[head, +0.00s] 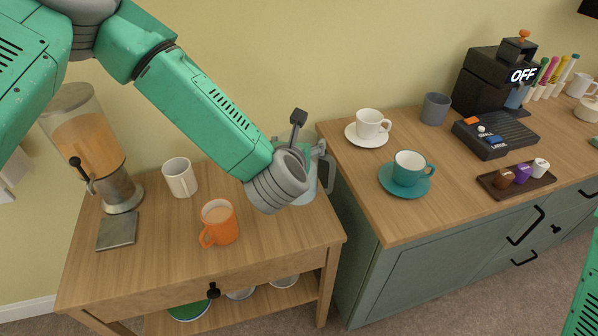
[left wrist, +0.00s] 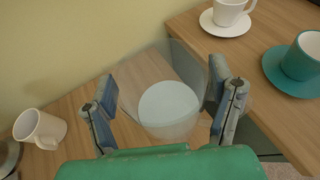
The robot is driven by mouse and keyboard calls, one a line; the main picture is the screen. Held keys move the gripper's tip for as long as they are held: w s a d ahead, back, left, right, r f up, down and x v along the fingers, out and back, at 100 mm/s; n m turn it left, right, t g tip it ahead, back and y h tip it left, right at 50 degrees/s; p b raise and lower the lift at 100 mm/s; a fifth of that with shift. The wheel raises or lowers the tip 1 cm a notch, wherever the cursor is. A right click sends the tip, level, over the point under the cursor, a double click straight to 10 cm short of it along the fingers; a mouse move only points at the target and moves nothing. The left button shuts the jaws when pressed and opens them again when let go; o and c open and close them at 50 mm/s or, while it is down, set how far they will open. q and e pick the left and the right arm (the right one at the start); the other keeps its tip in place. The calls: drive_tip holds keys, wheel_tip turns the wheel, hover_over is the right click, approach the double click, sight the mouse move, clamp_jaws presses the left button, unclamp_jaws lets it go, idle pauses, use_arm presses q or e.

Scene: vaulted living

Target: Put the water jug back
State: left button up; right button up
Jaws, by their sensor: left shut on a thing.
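The water jug (left wrist: 168,108) is clear, with pale water inside. In the left wrist view it stands between the two fingers of my left gripper (left wrist: 165,88), which is shut on it. In the head view, the jug (head: 312,183) shows partly behind my left wrist, at the right back of the small wooden table (head: 150,245). It looks about upright. I cannot tell whether its base touches the tabletop. My left fingers are mostly hidden in the head view. My right gripper is not in view.
On the small table are an orange mug (head: 219,226), a cream mug (head: 180,178) and a drink dispenser (head: 88,140). The green cabinet (head: 400,285) close by holds a white cup (head: 370,122), a teal cup (head: 409,167), a grey cup (head: 435,108) and a coffee machine (head: 485,85) reading OFF.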

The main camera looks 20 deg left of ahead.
use_arm(q)
wheel_tip(320, 180, down, 6)
drive_tip(key=shift+w+r, duration=0.1)
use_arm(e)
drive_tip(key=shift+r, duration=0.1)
use_arm(q)
drive_tip(key=shift+a, duration=0.1)
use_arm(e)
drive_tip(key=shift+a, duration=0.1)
use_arm(q)
drive_tip(key=o, duration=1.7)
drive_tip(key=shift+a, duration=0.1)
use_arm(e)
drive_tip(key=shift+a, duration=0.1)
use_arm(q)
drive_tip(key=v, duration=1.2)
drive_tip(key=shift+b, duration=0.4)
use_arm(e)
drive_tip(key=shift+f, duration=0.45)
